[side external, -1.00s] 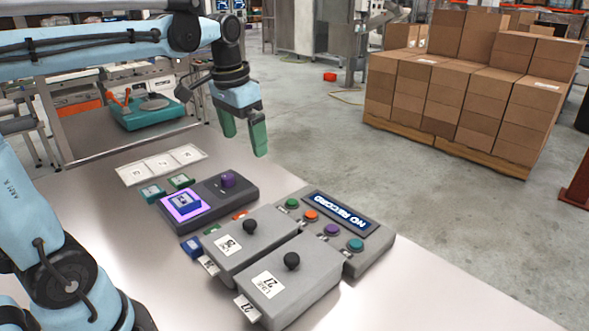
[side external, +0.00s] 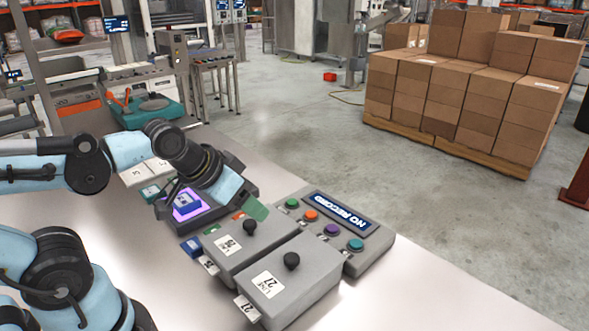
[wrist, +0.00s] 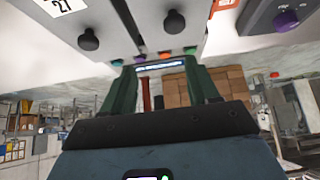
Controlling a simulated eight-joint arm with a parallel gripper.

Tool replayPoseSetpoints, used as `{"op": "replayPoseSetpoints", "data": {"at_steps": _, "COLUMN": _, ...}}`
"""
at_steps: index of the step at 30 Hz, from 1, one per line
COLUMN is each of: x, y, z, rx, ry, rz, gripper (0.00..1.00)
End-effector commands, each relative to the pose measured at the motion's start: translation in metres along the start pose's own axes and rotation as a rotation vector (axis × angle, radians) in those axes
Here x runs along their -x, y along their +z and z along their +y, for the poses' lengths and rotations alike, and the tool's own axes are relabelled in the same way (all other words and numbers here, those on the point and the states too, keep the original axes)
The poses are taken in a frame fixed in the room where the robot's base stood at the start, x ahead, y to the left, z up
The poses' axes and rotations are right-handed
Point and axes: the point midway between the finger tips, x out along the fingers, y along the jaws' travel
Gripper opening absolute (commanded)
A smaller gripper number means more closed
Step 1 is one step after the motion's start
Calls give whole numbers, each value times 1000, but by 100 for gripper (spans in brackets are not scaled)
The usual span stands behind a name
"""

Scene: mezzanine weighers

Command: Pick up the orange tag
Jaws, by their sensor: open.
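The small orange tag (side external: 238,215) lies on the table between the dark-grey device with the lit purple pad and the nearer grey boxes, partly hidden. In the wrist view an orange piece with a white label (wrist: 224,4), which looks like this tag, is cut off by the top edge. My gripper (side external: 256,209) has green fingers and hangs close by the tag, on its right in the side view. In the wrist view its fingers (wrist: 162,75) are apart with nothing between them.
Two grey boxes with black knobs (side external: 275,285) stand in front. The dark-grey device (side external: 160,207) holds a blue tag. Green (side external: 210,229) and blue (side external: 192,246) tags lie near. The table's right front is clear.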

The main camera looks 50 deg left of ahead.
Motion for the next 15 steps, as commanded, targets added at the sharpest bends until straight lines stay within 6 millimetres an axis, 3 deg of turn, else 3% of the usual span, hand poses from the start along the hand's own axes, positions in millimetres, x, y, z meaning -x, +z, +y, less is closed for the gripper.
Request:
{"op": "replayPoseSetpoints", "data": {"at_steps": 8, "x": 0, "y": -6, "z": -6, "rx": 95, "ry": -13, "rz": -38, "gripper": 60}}
{"op": "replayPoseSetpoints", "data": {"at_steps": 15, "x": -9, "y": -31, "z": -31, "rx": 551, "ry": -99, "rz": -203, "gripper": 60}}
